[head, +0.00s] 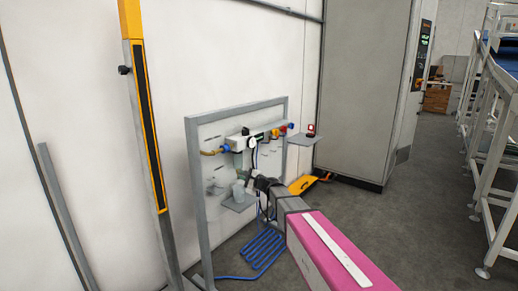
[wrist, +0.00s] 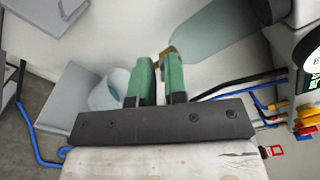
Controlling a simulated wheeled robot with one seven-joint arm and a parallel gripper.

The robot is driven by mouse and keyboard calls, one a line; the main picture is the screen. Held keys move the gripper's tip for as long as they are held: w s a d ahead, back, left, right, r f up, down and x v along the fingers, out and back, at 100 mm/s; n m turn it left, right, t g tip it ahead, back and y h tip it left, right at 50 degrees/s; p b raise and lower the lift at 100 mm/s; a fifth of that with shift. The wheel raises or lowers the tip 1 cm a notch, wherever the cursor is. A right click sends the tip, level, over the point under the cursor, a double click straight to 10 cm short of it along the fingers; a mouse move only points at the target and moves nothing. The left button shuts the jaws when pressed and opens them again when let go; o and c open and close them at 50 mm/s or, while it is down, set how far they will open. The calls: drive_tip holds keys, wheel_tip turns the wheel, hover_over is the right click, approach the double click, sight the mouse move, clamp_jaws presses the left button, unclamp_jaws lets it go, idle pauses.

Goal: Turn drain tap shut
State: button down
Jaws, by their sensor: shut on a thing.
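In the wrist view a brass drain tap (wrist: 168,54) sits at the lower end of a translucent grey-green bowl (wrist: 212,40). The two green-padded fingers of my gripper (wrist: 160,72) are close together at the tap, with a narrow gap between them. They are shut on the tap; the part between the pads is mostly hidden. In the head view my gripper (head: 250,182) is at the lower front of the air unit (head: 258,138) on the framed panel. The arm and gripper hide the tap there.
A clear cup (wrist: 110,88) stands on a small grey shelf (wrist: 68,92) beside the fingers. Blue hose (head: 262,246) lies coiled on the floor below. A gauge and coloured fittings (wrist: 306,112) are close at the right. A grey cabinet (head: 368,90) stands right of the panel.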

drive_tip(key=shift+w+a+f, duration=0.1)
drive_tip(key=shift+w+a, duration=0.15)
drive_tip(key=shift+a, duration=0.65)
drive_tip(key=v, duration=0.6)
drive_tip(key=shift+s, duration=0.35)
drive_tip(key=shift+d, duration=0.2)
